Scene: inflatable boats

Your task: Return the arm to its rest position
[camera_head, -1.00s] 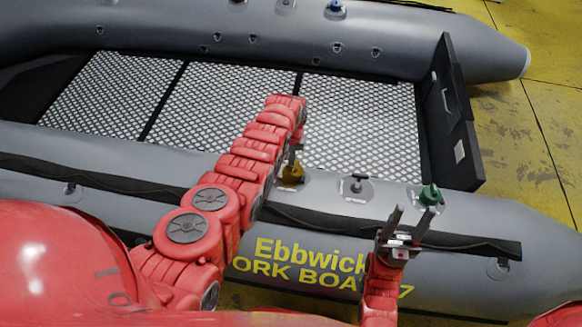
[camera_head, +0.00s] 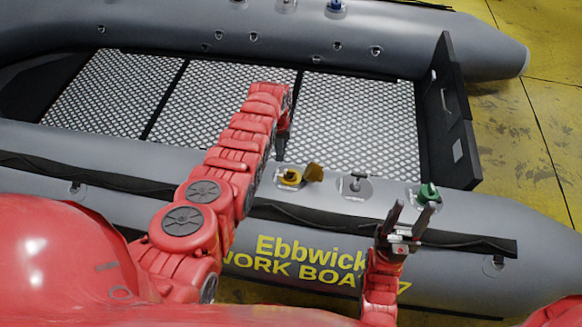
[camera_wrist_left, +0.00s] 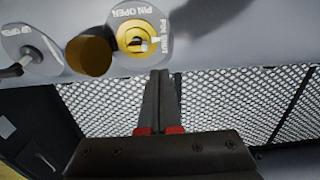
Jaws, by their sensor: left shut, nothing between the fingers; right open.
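My left arm reaches in from the left over the near tube of the grey boat (camera_head: 130,160). Its gripper (camera_head: 281,155) points down, just left of a yellow valve (camera_head: 290,177). In the left wrist view the left gripper (camera_wrist_left: 160,74) has its fingers together with nothing between them, apart from the yellow valve (camera_wrist_left: 136,38). A yellow cap (camera_head: 313,172) stands open beside that valve; it also shows in the wrist view (camera_wrist_left: 88,56). My right gripper (camera_head: 408,217) is open and empty, in front of a green-capped valve (camera_head: 428,194).
The far tube (camera_head: 420,42) runs along the back. Yellow floor (camera_head: 530,130) shows at right.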

